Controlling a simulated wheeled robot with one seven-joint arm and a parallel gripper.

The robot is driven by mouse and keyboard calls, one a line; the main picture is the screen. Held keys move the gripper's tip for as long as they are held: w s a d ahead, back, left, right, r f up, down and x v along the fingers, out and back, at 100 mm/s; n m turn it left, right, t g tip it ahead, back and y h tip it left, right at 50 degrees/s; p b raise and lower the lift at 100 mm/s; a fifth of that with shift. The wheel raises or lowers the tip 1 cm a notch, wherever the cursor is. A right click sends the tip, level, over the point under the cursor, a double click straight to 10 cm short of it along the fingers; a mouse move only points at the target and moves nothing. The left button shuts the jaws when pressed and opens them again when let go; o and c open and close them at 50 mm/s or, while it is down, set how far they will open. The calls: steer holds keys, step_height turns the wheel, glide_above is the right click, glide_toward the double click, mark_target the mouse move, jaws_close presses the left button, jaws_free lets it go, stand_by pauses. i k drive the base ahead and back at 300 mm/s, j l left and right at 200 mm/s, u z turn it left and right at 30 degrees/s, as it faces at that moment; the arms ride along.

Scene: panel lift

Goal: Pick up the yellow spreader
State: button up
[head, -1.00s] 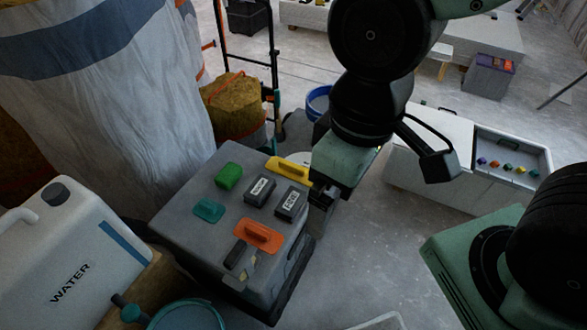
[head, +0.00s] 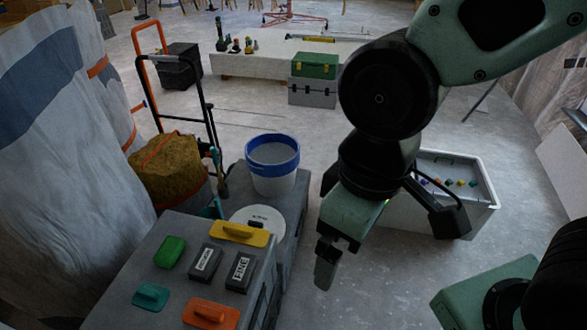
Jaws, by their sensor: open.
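The yellow spreader (head: 250,236) lies flat at the far edge of the grey box top (head: 192,232), its raised grip upward. It is apart from my gripper (head: 326,268), which hangs pointing down to the right of the box, over the floor. My gripper is open and empty. Its fingers overlap in this view, so the gap between them is hard to see.
On the box are a green block (head: 170,252), two dark labelled blocks (head: 206,261) (head: 240,272), a teal float (head: 150,296) and an orange float (head: 211,313).

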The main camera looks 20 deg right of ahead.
mark_target(255, 237)
steer(key=i+l+u, duration=0.2)
steer(key=l+u, duration=0.15)
steer(key=i+l+u, duration=0.3)
steer(key=l+u, duration=0.35)
steer(key=i+l+u, duration=0.4)
steer(key=k+l, duration=0.05)
steer(key=k, duration=0.05)
